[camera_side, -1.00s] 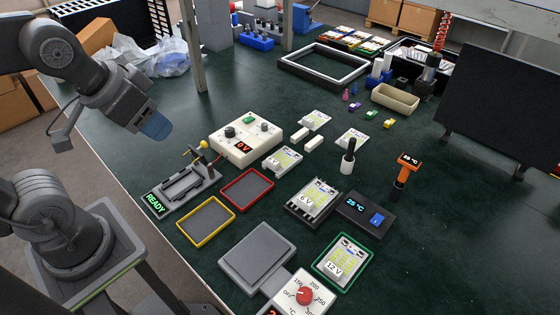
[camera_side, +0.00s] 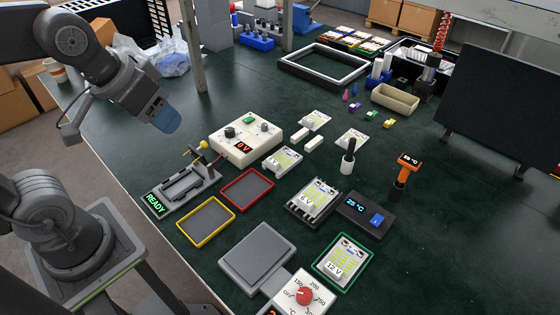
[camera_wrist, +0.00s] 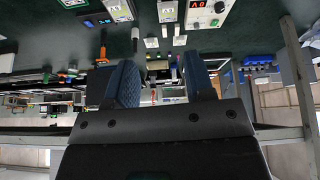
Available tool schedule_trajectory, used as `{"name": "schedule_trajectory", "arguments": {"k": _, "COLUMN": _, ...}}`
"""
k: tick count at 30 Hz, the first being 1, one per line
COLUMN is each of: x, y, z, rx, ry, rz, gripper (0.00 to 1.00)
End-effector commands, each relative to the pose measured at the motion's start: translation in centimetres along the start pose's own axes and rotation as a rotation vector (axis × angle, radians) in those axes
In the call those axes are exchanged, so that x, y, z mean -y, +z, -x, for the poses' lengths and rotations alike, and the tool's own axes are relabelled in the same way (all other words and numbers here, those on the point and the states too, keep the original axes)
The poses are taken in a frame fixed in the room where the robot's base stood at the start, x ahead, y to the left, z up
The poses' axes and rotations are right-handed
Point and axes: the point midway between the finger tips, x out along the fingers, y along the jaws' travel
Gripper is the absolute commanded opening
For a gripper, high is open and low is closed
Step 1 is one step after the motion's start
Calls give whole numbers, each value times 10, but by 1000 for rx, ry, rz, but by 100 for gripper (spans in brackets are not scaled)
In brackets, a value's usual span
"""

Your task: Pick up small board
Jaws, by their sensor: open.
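Several pale boards with yellow-green patches lie on the dark green table. One (camera_side: 315,120) is behind the white 0 V box, another (camera_side: 352,138) is right of it, and a third (camera_side: 283,159) lies nearer. A 6 V board (camera_side: 318,195) sits in a dark holder, and a 12 V board (camera_side: 343,258) lies in a green-rimmed tray. I cannot tell which is the small board. My gripper (camera_side: 166,118) is high above the table's left part, apart from all boards. In the wrist view its blue fingers (camera_wrist: 160,85) are spread, with nothing between them.
The 0 V box (camera_side: 245,140), a READY fixture (camera_side: 180,188), red (camera_side: 272,185) and yellow-rimmed (camera_side: 234,212) trays and a grey plate (camera_side: 257,258) stand near. An upright post (camera_side: 195,50) rises behind my gripper. A black panel (camera_side: 505,105) stands right.

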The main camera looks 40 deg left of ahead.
Motion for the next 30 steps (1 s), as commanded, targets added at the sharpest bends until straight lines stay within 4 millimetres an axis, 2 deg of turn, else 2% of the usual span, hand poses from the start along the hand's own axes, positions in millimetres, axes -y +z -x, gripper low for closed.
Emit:
{"name": "schedule_trajectory", "arguments": {"k": 5, "x": -2, "y": -50, "z": -22, "rx": 88, "ry": -21, "rz": 252, "gripper": 49}}
{"name": "schedule_trajectory", "arguments": {"k": 8, "x": -4, "y": -79, "z": -42, "rx": 136, "ry": -44, "rz": 417, "gripper": 49}}
{"name": "schedule_trajectory", "arguments": {"k": 11, "x": -4, "y": -106, "z": -69, "rx": 182, "ry": -75, "rz": 581, "gripper": 49}}
{"name": "schedule_trajectory", "arguments": {"k": 15, "x": -5, "y": -137, "z": -115, "rx": 239, "ry": -132, "rz": 811, "gripper": 49}}
{"name": "schedule_trajectory", "arguments": {"k": 19, "x": -4, "y": -158, "z": -168, "rx": 285, "ry": -198, "rz": 1020, "gripper": 49}}
{"name": "schedule_trajectory", "arguments": {"k": 24, "x": -2, "y": -170, "z": -235, "rx": 327, "ry": -291, "rz": 1263, "gripper": 49}}
{"name": "schedule_trajectory", "arguments": {"k": 27, "x": 0, "y": -171, "z": -264, "rx": 339, "ry": -335, "rz": 1364, "gripper": 49}}
{"name": "schedule_trajectory", "arguments": {"k": 30, "x": 0, "y": -171, "z": -281, "rx": 344, "ry": -362, "rz": 1426, "gripper": 49}}
